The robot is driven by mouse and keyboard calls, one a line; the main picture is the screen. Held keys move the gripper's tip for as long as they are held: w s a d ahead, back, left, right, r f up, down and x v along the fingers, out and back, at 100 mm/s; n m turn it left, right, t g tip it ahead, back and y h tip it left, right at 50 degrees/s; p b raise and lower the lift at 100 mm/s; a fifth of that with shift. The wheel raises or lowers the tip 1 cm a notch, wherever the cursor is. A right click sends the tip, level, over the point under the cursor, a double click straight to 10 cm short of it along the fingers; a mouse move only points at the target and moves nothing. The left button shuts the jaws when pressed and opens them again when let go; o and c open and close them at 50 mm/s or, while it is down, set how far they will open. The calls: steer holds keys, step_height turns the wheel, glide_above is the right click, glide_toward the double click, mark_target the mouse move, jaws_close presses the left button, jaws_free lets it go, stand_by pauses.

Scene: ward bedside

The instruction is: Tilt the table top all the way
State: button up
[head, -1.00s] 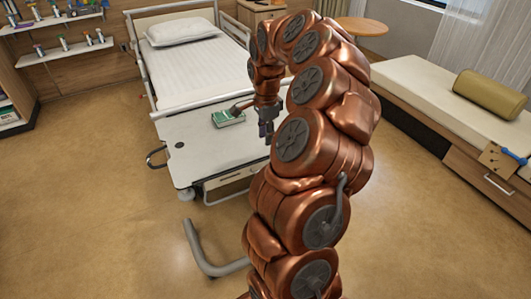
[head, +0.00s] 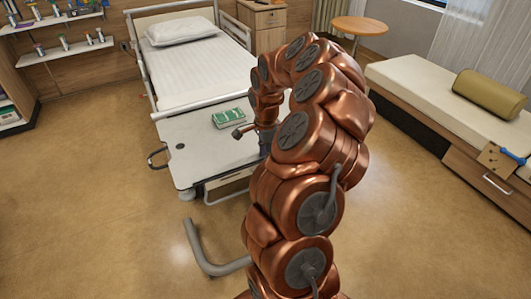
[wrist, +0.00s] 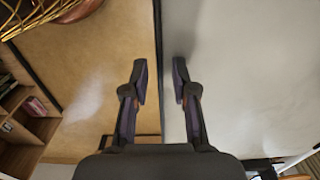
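The white table top (head: 190,140) lies flat at the foot of the bed, with a dark edge. A green box or book (head: 228,118) lies on it near its far right part. My gripper (head: 266,143) is low at the right side of the table top, partly hidden behind my arm. In the wrist view, my gripper (wrist: 160,82) has its two fingers apart, one on each side of the table top's dark edge. The table top (wrist: 240,60) fills the right of that view. Nothing is seen gripped; contact cannot be told.
A bed (head: 195,70) stands behind the table. A grey bent tube (head: 205,258) stands out low in front. A padded bench (head: 430,90) is at right. The floor at left is clear.

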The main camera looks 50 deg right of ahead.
jaws_close()
stand_by(0.3)
